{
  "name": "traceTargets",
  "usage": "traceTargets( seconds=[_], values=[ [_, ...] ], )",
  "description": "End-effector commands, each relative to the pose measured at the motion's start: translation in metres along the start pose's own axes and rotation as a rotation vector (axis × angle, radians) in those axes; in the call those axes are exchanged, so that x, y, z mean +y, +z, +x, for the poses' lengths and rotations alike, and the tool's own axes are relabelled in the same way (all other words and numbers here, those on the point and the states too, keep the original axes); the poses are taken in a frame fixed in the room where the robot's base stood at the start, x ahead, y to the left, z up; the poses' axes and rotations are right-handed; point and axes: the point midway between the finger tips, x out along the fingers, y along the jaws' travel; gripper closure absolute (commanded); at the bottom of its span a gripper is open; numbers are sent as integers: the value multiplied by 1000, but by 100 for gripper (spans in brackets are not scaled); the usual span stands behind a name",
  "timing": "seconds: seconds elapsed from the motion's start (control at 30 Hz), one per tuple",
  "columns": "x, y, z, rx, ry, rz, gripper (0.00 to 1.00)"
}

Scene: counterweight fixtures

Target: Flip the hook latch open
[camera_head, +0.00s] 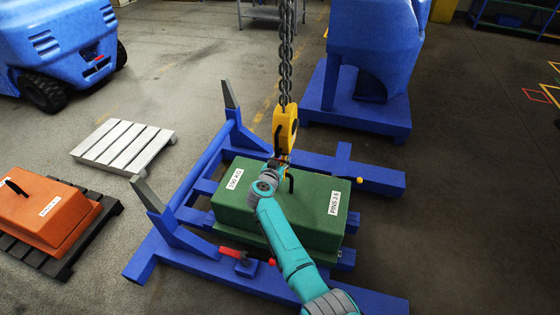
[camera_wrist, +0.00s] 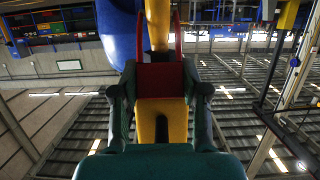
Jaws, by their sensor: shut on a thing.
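The yellow hook block (camera_head: 286,124) hangs on a dark chain above a green counterweight (camera_head: 318,215). My gripper (camera_head: 279,163) is at the block's lower end, from below, where small parts are hard to make out. In the wrist view, looking up, my gripper (camera_wrist: 161,72) has its two dark fingers on either side of a red U-shaped piece (camera_wrist: 160,84), apparently the latch, and is shut on it. The yellow hook (camera_wrist: 158,122) shows behind and below the red piece. The hook's opening is hidden.
The green weight, with a dark lifting loop (camera_head: 291,182), sits on a blue frame (camera_head: 374,175) with grey-tipped uprights. A red-handled part (camera_head: 240,255) is at the frame's front. An orange weight (camera_head: 45,215) and a pale pallet (camera_head: 122,147) stand left. Open floor lies right.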

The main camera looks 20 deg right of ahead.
Motion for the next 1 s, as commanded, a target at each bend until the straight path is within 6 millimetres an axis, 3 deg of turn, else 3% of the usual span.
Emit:
traceTargets(
  seconds=[0.03, 0.1, 0.13, 0.57, 0.77, 1.0],
  values=[
    [0, 1, 0, -2, -1, -1, 48],
    [0, 1, 0, -1, -1, -1, 31],
    [0, 1, 0, -1, -1, -1, 29],
    [-1, 1, -8, 1, -2, 1, 29],
    [-1, 1, -36, 0, -4, 0, 29],
    [-1, 1, -83, 1, -4, 0, 29]
  ],
)
